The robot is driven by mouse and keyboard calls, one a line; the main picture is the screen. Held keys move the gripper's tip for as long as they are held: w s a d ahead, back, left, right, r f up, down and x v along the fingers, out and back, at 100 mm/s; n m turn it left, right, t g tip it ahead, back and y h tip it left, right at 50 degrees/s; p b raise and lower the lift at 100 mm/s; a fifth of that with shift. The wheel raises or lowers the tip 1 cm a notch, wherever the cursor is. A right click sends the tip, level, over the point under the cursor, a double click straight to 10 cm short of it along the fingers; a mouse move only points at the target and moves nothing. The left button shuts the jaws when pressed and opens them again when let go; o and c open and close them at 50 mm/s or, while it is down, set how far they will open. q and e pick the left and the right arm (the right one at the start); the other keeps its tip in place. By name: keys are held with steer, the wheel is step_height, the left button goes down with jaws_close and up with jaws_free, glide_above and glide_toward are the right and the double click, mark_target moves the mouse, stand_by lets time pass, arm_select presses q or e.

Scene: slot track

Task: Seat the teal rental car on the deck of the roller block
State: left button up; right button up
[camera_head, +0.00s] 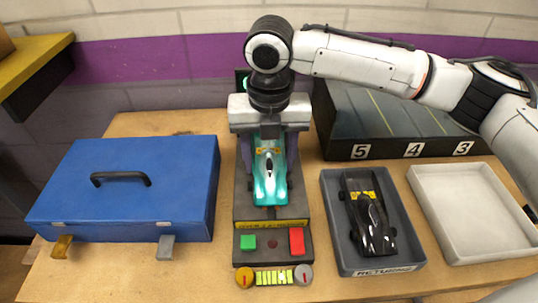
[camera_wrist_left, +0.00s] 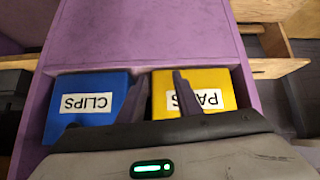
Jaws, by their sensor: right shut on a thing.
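The teal rental car (camera_head: 268,182) is over the deck of the dark roller block (camera_head: 243,207), nose toward the front, lined up lengthwise with it. I cannot tell whether its wheels touch the deck. My right gripper (camera_head: 269,130) comes down from above at the car's rear and is shut on it; the fingers and the car's tail are partly hidden. My left gripper (camera_wrist_left: 160,82) shows only in the left wrist view, its two fingers apart and empty, over an open drawer.
A closed blue case (camera_head: 130,205) stands left of the block. A grey returns tray (camera_head: 333,230) with a black car (camera_head: 368,215) and an empty white tray (camera_head: 475,215) lie right. A numbered rack (camera_head: 390,148) stands behind. The drawer holds blue (camera_wrist_left: 85,112) and yellow (camera_wrist_left: 215,88) bins.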

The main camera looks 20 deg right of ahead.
steer(key=o, duration=1.3)
steer(key=shift+c, duration=0.2)
steer(key=shift+r, duration=0.1)
steer(key=shift+r, duration=4.9)
